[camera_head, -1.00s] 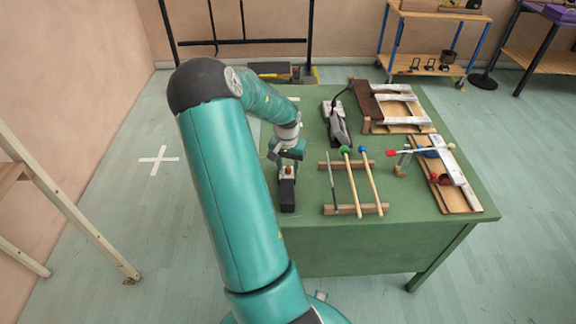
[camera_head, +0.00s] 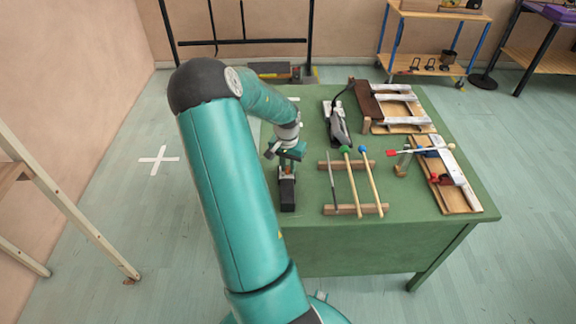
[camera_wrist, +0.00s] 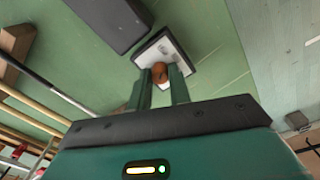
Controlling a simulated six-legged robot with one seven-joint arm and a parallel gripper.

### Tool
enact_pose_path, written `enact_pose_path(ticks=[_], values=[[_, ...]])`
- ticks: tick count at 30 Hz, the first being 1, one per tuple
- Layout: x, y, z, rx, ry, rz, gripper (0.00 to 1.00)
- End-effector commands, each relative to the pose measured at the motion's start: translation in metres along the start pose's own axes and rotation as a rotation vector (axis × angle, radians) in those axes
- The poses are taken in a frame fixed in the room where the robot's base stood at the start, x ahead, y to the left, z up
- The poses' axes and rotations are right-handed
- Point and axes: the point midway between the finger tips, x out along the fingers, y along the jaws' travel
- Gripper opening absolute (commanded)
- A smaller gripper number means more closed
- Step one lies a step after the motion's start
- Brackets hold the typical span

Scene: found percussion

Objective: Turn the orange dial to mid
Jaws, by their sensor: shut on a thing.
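The orange dial (camera_wrist: 160,73) sits on a pale, dark-edged panel (camera_wrist: 178,49) in the wrist view. My gripper (camera_wrist: 161,80) has its two fingers shut on the dial, one on each side. A dark mark shows on the dial's face, but its setting is too small to read. In the head view my gripper (camera_head: 287,164) is over the small dark box (camera_head: 288,196) near the left side of the green table. There the dial is only a small orange-brown patch, mostly hidden by the gripper.
A dark block (camera_wrist: 108,18) lies near the panel in the wrist view. On the green table (camera_head: 400,232), two mallets (camera_head: 352,182) lie across wooden bars right of the box. A dark grey tool (camera_head: 338,128) lies behind them. Wooden frames (camera_head: 450,185) stand at the right.

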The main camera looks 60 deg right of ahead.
Motion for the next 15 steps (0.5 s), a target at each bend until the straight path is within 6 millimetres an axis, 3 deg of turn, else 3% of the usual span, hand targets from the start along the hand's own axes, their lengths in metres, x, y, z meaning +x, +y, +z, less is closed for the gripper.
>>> enact_pose_path(ticks=[15], values=[[-0.0006, -0.0010, -0.0007, 0.418, -0.011, -0.001, 0.00]])
